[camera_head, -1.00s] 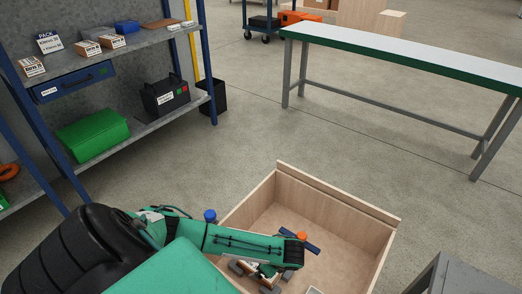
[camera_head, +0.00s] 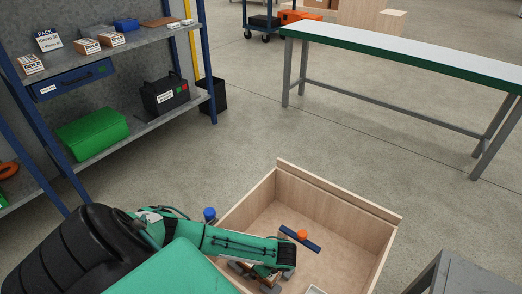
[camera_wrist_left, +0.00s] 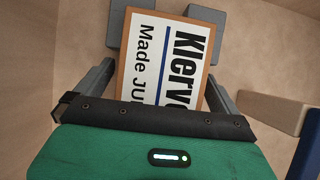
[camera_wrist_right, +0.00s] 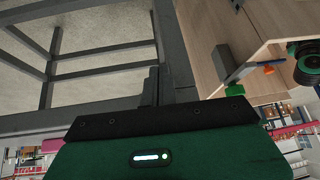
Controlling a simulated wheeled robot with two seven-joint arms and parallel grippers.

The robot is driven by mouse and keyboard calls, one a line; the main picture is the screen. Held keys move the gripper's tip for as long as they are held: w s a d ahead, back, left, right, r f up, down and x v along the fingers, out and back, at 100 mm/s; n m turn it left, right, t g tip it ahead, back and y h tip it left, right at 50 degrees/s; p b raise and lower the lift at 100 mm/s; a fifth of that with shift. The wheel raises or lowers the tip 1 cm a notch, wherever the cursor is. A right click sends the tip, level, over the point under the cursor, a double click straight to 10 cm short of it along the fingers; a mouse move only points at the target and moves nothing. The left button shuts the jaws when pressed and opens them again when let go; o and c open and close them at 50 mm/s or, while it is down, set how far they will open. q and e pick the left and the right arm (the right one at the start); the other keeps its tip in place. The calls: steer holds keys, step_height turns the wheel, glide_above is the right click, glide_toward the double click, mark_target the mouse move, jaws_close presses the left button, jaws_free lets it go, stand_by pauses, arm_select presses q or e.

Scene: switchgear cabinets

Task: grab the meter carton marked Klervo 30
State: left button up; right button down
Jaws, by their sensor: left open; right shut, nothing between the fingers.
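A carton (camera_wrist_left: 172,60) with a brown edge and a white label lies in the left wrist view. Its label reads "Klerv…" and "Made JU…"; the rest, including any number, is hidden behind the gripper body. My left gripper (camera_wrist_left: 165,24) is open, with its grey fingers on either side of the carton; I cannot tell if they touch it. In the head view my left gripper (camera_head: 255,277) is low inside a wooden crate (camera_head: 335,198), and my arm hides most of the carton. My right gripper (camera_wrist_right: 163,86) is shut and empty, outside the crate.
A blue bar (camera_head: 315,246) with an orange knob (camera_head: 302,234) lies in the crate. A shelf (camera_head: 75,62) at left holds several small cartons, a sign and cases. A grey stand (camera_head: 455,275) is at lower right. Open floor lies beyond the crate.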

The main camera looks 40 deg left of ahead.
arm_select(q)
steer(key=shift+f, duration=0.15)
stand_by(0.3)
steer(key=c, duration=1.3)
